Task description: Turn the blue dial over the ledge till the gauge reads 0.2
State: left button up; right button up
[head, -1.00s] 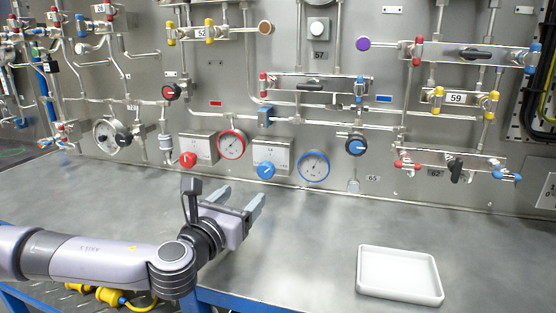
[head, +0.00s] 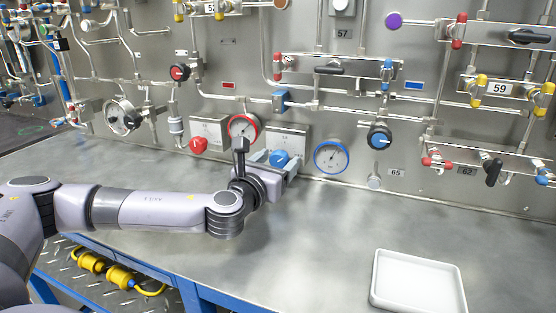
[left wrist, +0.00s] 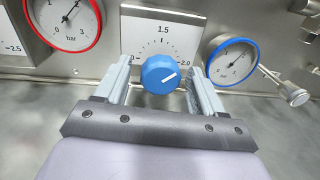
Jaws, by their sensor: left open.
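The blue dial (head: 279,158) sits on a white scale plate (head: 296,141) on the panel, just above the ledge (head: 330,215). In the left wrist view the dial (left wrist: 160,75) shows a white pointer line aimed up and right, toward the 2.0 side. My left gripper (head: 276,161) is open, with one finger on each side of the dial; whether the fingers touch it I cannot tell. The blue-rimmed gauge (head: 331,157) is right of the dial. It also shows in the left wrist view (left wrist: 231,60), its needle pointing up and right. My right gripper is out of view.
A red dial (head: 198,145) and a red-rimmed gauge (head: 243,128) are left of the blue dial. A black and blue knob (head: 379,136) is to the right. A white tray (head: 374,290) lies on the ledge at right; the ledge between is clear.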

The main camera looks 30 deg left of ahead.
pick_arm(q)
jog(key=shift+w, duration=0.4)
jog(key=c, duration=1.1)
jog(key=shift+o, duration=0.3)
jog(key=m+p, duration=0.1)
jog(key=p, duration=0.2)
jog(key=shift+r, duration=0.2)
jog(key=shift+f+m+p, duration=0.15)
jog(key=shift+m+p, duration=0.15)
jog(key=o, duration=1)
jog(key=shift+o, duration=0.2)
jog(key=shift+s, duration=0.15)
